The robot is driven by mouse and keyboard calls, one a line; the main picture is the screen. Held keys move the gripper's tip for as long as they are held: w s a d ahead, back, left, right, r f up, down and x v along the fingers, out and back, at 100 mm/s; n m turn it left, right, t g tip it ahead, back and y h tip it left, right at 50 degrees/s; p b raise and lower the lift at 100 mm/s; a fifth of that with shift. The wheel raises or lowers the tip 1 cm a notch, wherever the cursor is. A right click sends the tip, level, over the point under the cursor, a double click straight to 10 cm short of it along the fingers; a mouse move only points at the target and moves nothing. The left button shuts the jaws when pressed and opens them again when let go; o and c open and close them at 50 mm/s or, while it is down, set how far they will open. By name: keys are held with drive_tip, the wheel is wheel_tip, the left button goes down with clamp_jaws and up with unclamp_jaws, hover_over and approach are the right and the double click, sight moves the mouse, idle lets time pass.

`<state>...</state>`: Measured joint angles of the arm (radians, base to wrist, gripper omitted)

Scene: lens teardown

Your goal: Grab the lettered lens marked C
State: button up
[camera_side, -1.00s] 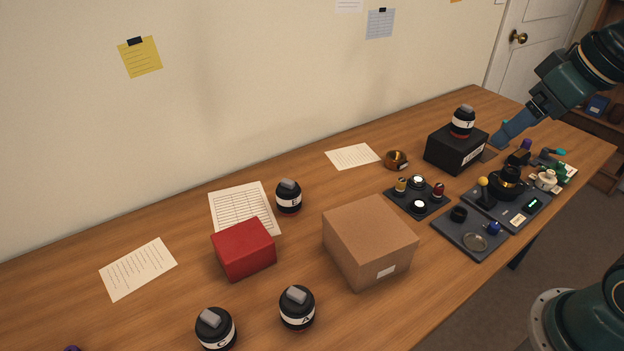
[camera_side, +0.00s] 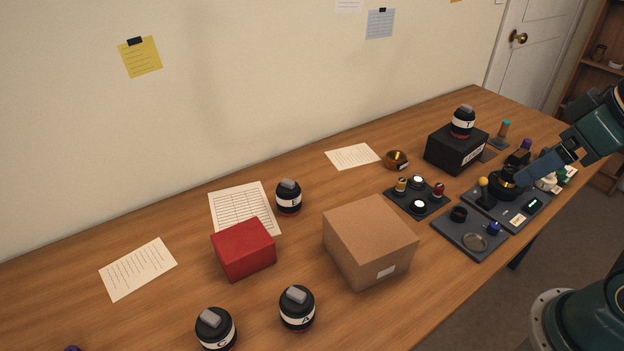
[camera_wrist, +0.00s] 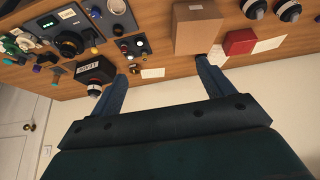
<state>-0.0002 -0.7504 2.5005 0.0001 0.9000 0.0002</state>
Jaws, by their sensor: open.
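The lens marked C (camera_side: 216,329) is a black cylinder with a white letter band and a grey block on top. It stands upright at the front left of the table, cut by the lower picture edge. In the wrist view, the outer of two lenses at the top right looks like this one (camera_wrist: 288,10), its letter unreadable. My gripper (camera_side: 524,178) is at the far right, over or in front of the dark fixture, far from lens C. In the wrist view my gripper (camera_wrist: 162,69) has its fingers wide apart with nothing between them.
Lens A (camera_side: 297,308) stands just right of lens C. A red box (camera_side: 243,249), a cardboard box (camera_side: 370,243) and another lens (camera_side: 288,197) stand behind. A lens tops the black box (camera_side: 456,149). Dark trays (camera_side: 470,235) lie right. The front-left wood is mostly clear.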

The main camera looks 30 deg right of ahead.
drive_tip(key=shift+o, duration=0.3)
idle(0.5)
drive_tip(key=w+a+r+n+y, duration=0.15)
drive_tip(key=w+a+n, duration=0.25)
drive_tip(key=w+a, duration=0.4)
drive_tip(key=n+g+y, duration=0.3)
drive_tip(key=n+g, duration=0.1)
drive_tip(key=n, duration=0.7)
approach(220, 319)
drive_tip(key=shift+w+d+x, duration=0.15)
drive_tip(key=shift+x, duration=1.95)
drive_tip(key=shift+w+d+x, duration=0.1)
drive_tip(key=shift+w+x, duration=0.05)
drive_tip(key=shift+x, duration=1.95)
drive_tip(key=shift+f, duration=0.15)
